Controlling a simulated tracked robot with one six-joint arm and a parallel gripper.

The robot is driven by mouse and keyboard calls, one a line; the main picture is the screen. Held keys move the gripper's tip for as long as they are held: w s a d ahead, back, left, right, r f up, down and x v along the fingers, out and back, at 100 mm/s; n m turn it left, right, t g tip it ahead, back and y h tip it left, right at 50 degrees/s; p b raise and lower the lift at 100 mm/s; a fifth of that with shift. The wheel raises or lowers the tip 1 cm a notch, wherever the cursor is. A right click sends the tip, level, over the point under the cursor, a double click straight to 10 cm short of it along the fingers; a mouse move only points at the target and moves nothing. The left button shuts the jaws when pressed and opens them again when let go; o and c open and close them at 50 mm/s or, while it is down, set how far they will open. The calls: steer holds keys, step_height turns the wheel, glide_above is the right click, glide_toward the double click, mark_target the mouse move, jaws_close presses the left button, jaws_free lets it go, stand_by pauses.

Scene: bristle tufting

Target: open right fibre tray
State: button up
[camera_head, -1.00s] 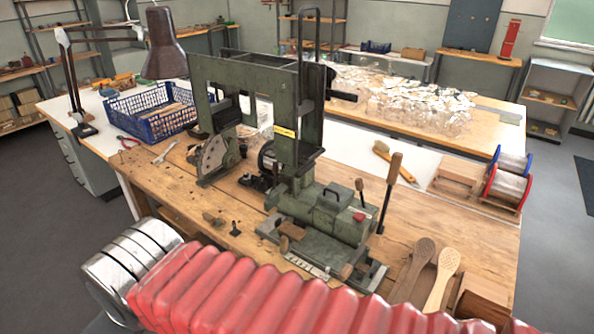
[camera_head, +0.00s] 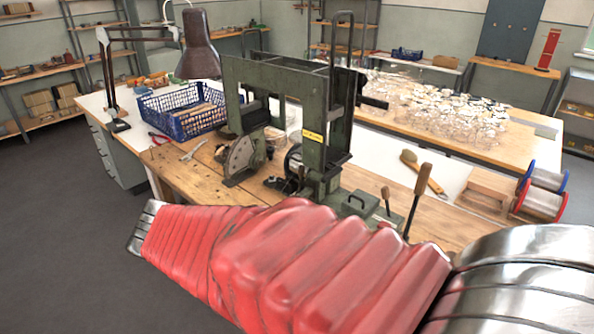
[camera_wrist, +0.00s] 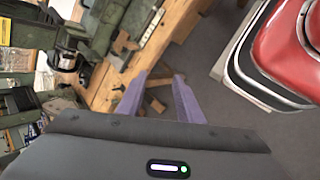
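The green tufting machine (camera_head: 335,110) stands on the wooden bench (camera_head: 200,180) in the head view. My red arm covers its lower front and the bench's near right part. I cannot make out a right fibre tray in either view. My gripper (camera_wrist: 160,78) shows in the wrist view as two purple fingers, spread apart with nothing held. Beyond the fingers are the bench edge (camera_wrist: 100,90) and grey floor. Part of the green machine (camera_wrist: 115,20) lies up and left of the fingers. In the head view my gripper is not visible.
A blue crate (camera_head: 183,112), a lamp (camera_head: 197,48) and red-handled pliers (camera_head: 158,138) are at the left. Glassy bundles (camera_head: 440,115) cover the rear table. Floor at left is clear.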

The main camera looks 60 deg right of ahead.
steer(key=d+n+g+h, duration=0.4)
steer(key=d+n+h, duration=0.2)
steer(key=d, duration=1.1)
steer(key=n+t+h, duration=0.2)
steer(key=n+h, duration=0.3)
steer(key=n, duration=0.2)
glide_toward(322, 180)
steer(key=a, duration=0.1)
steer(key=shift+w+r, duration=0.1)
steer(key=shift+r, duration=0.1)
steer(key=d, duration=0.4)
steer(key=s+d, duration=0.1)
steer(key=d, duration=0.4)
steer(key=s+d, duration=0.1)
steer(key=d, duration=0.3)
steer(key=shift+s+d, duration=0.1)
steer(key=shift+d, duration=0.15)
steer(key=shift+c, duration=0.2)
jaws_close()
